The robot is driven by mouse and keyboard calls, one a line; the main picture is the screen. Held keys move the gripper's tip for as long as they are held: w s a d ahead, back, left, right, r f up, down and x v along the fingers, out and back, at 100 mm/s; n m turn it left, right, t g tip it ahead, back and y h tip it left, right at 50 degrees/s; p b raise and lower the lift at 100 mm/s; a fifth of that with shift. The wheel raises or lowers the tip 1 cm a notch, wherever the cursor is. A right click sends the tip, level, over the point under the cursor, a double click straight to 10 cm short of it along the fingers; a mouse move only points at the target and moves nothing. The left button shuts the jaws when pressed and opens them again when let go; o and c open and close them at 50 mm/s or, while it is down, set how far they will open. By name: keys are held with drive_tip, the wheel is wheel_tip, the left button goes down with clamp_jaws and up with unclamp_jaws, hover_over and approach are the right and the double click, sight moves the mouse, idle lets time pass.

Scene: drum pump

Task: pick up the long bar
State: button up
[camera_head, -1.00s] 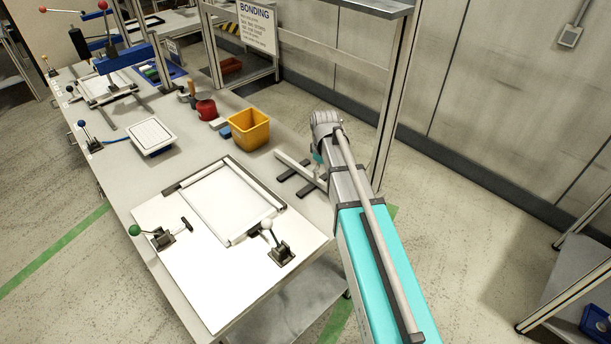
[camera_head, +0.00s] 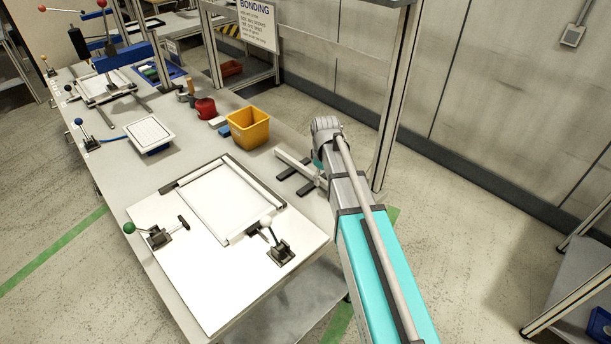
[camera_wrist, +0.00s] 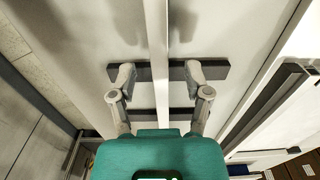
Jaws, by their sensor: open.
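The long bar (camera_head: 292,164) is pale grey and lies across two dark supports (camera_head: 287,172) near the table's right edge. My arm hides its near end in the head view. In the wrist view the long bar (camera_wrist: 156,45) runs upright through the middle of the picture, crossing the dark supports (camera_wrist: 215,70). My gripper (camera_wrist: 160,74) is open, with one finger on each side of the bar. A gap shows between each finger and the bar. The wrist view does not make clear how far above the bar the fingertips are.
A white board (camera_head: 185,265) with a frame and toggle clamps lies nearer on the table (camera_head: 120,190). A yellow bin (camera_head: 248,128) and a red pot (camera_head: 205,108) stand farther back. A metal upright (camera_head: 392,110) rises close beyond my arm.

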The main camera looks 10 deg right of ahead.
drive_tip(key=shift+f+b, duration=0.55)
drive_tip(key=shift+f, duration=0.3)
clamp_jaws()
